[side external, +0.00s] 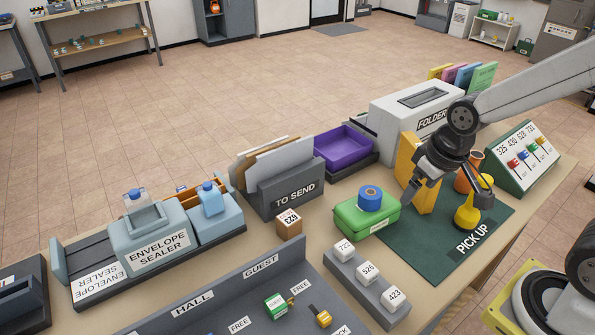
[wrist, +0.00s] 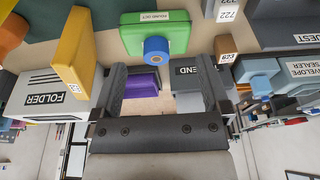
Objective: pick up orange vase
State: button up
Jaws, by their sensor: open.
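The orange vase (side external: 466,180) stands on the dark green PICK UP mat (side external: 435,262), partly hidden behind my gripper and a yellow vase. An orange shape at the upper left edge of the wrist view, probably the vase (wrist: 11,32), is cut off by the frame. My gripper (side external: 424,182) is above the mat, in front of the yellow box and left of the orange vase. In the wrist view my gripper (wrist: 160,72) has its fingers wide apart with nothing between them.
A yellow vase (side external: 466,217) stands close in front of the orange vase. A tall yellow box (side external: 408,165) is beside my gripper. A green box (side external: 362,222) with a blue roll (side external: 370,198) sits left of it. A button panel (side external: 522,160) stands right. The mat's front is clear.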

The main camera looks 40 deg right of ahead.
jog(key=w+d+r+m+t, duration=0.3)
jog(key=w+d+m+t, duration=0.15)
jog(key=w, duration=0.45)
jog(key=m+g+h, duration=0.4)
jog(key=m+h, duration=0.7)
jog(key=h, duration=0.3)
send_over(478, 153)
jog(key=a, duration=0.4)
jog(key=shift+s+d+f, duration=0.1)
jog(key=shift+s+f, duration=0.1)
jog(key=shift+f, duration=1.1)
jog(key=shift+s+d+f, duration=0.1)
jog(key=shift+s+f, duration=0.05)
jog(key=shift+f, duration=1.15)
jog(key=shift+f, duration=0.15)
jog(key=shift+f, duration=2.95)
